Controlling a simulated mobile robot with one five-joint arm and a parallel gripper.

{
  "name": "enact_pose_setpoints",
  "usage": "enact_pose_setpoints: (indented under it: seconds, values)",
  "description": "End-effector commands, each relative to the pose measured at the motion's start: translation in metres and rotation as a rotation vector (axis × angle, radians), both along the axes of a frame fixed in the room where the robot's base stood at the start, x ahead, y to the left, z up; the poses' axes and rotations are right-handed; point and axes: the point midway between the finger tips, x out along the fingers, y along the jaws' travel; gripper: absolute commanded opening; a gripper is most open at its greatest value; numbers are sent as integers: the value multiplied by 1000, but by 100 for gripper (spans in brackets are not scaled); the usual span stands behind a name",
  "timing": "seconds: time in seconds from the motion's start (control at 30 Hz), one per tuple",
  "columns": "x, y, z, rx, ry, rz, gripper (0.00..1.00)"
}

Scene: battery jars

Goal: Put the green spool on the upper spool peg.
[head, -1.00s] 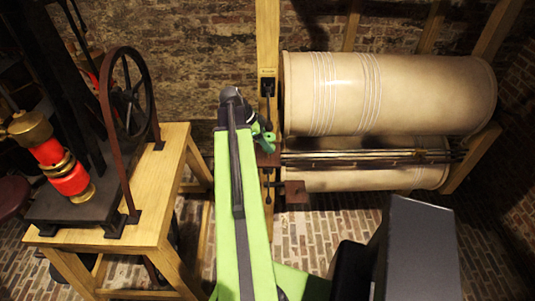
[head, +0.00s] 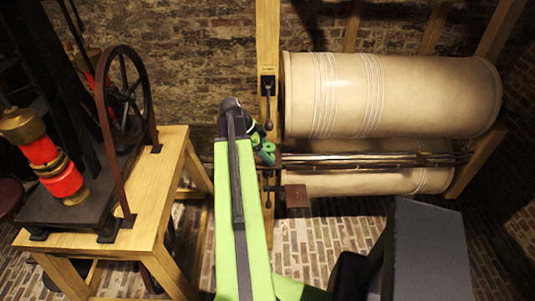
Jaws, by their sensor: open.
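My lime-green arm reaches up the middle of the head view and bends at its dark top joint. Small green parts just right of that joint look like my gripper (head: 264,151), open, in front of the wooden post beside the rollers. The arm covers much of it, and its fingers are too small to make out well. I cannot make out the green spool for certain, as it cannot be told apart from the green parts there. I cannot pick out the upper spool peg with certainty either.
Two large cream rollers, upper (head: 400,95) and lower (head: 370,182), fill the right, with metal rods between them. A wooden post (head: 268,45) carries dark levers. A wooden bench (head: 155,205) with a black wheel (head: 122,95) and a red-and-brass cylinder (head: 55,172) stands left.

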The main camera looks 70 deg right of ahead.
Motion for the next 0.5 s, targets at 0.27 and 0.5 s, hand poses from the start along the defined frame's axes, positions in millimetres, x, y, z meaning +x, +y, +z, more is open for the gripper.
enact_pose_setpoints:
  seconds: [0.27,0.5]
  values:
    - [1,0,9,0,0,0,66]
    - [19,9,50,0,0,1,66]
